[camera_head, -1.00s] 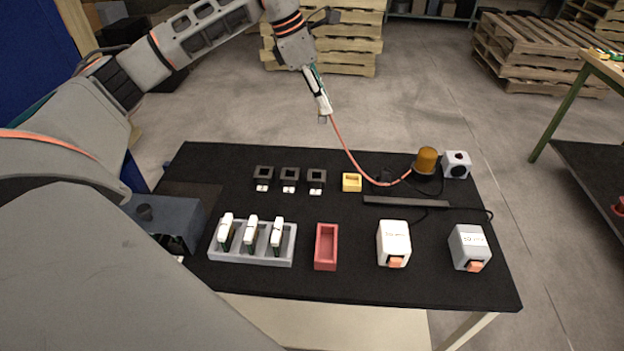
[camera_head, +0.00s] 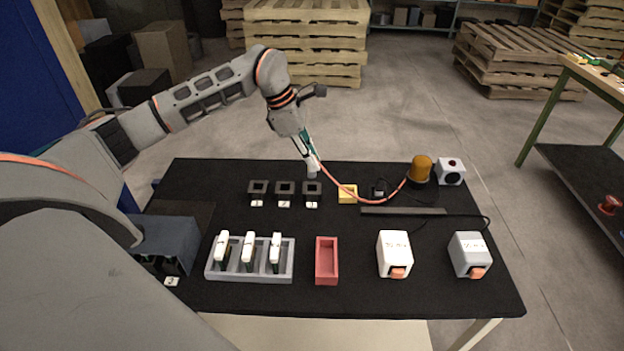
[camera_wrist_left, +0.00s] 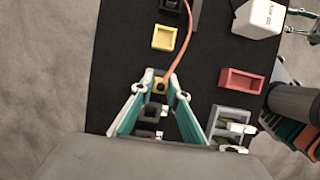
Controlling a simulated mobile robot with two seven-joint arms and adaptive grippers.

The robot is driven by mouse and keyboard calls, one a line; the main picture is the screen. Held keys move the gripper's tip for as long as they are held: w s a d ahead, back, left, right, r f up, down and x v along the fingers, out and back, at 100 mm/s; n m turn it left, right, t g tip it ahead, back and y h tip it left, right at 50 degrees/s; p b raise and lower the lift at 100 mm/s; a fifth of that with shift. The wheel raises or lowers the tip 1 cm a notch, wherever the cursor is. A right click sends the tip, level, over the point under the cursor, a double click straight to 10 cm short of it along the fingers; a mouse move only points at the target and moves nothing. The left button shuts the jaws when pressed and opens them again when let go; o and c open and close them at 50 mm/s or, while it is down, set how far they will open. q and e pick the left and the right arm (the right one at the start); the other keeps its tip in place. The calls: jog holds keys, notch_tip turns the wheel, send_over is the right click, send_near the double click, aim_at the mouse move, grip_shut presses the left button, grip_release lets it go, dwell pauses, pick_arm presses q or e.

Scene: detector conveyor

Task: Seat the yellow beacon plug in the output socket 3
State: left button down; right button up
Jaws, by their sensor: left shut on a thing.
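My left gripper (camera_head: 312,172) is shut on the yellow beacon plug. The plug (camera_wrist_left: 160,84) shows yellow between the fingertips in the left wrist view; in the head view the fingers mostly hide it. An orange-red cord (camera_head: 376,198) runs from it to the amber beacon (camera_head: 420,169) at the back right. Three dark sockets stand in a row with white number tags. The rightmost, output socket 3 (camera_head: 312,188), lies just below the fingertips in the head view. Whether the plug touches it, I cannot tell.
A yellow holder (camera_head: 347,194) stands empty right of the sockets. In front are a grey rack (camera_head: 250,275) with several white-topped pieces, a red tray (camera_head: 326,279) and two boxes, white (camera_head: 394,248) and grey (camera_head: 469,249). A dark bar (camera_head: 404,210) lies behind them.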

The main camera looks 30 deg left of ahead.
aim_at(312, 176)
pick_arm(q)
jog(key=shift+f, duration=3.4)
jog(key=shift+f, duration=0.15)
jog(key=c, duration=2)
grip_release()
jog(key=v, duration=1.2)
jog(key=shift+s, duration=0.1)
